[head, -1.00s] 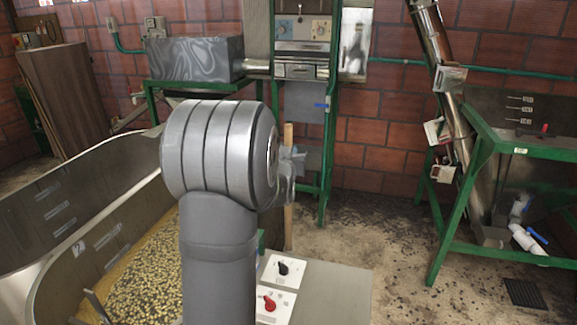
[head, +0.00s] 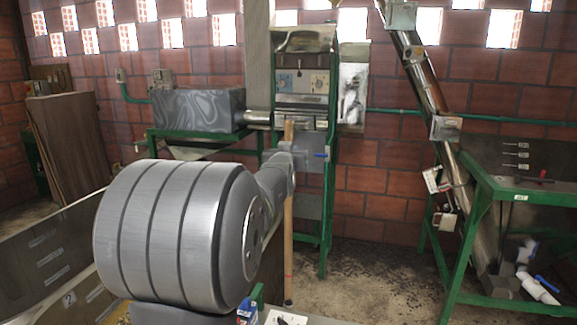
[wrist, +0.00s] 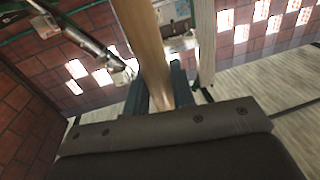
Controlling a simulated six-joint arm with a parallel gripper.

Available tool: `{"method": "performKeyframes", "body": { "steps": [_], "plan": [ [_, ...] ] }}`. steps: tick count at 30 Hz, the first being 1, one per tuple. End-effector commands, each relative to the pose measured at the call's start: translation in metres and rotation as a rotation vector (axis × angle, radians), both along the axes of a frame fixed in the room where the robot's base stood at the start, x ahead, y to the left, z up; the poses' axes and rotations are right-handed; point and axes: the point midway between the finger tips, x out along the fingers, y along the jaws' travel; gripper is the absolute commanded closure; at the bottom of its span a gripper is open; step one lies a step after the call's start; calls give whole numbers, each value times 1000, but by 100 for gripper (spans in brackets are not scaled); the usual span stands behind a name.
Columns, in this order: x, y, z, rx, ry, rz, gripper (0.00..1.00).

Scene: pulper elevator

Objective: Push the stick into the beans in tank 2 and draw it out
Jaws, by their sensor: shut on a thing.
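The stick (head: 288,225) is a long, pale wooden rod. In the head view it hangs about upright, its lower end showing in front of the floor. My gripper (head: 284,160) is shut on its upper part. In the wrist view the stick (wrist: 146,45) runs between the dark fingers of my gripper (wrist: 160,88). Tank 2 (head: 48,262) is a grey metal tank at the lower left, with a "2" label on its inner wall. Only a sliver of its beans (head: 122,320) shows; my arm and the picture edge hide the rest. The stick is right of the visible tank wall.
A control panel (head: 285,319) shows at the bottom edge. A green-framed machine (head: 327,200) stands behind the stick. A green stand (head: 478,215) and slanted metal tube (head: 425,85) are at the right. Bare floor (head: 365,280) lies between.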

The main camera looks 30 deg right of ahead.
Motion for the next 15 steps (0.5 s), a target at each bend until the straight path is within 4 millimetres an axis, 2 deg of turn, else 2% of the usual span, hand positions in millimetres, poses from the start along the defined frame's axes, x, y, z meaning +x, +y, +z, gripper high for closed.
{"method": "performKeyframes", "body": {
  "steps": [9,15],
  "plan": [
    [0,0,44,-4,-3,0,100],
    [0,0,62,-3,-2,0,100]
  ]
}}
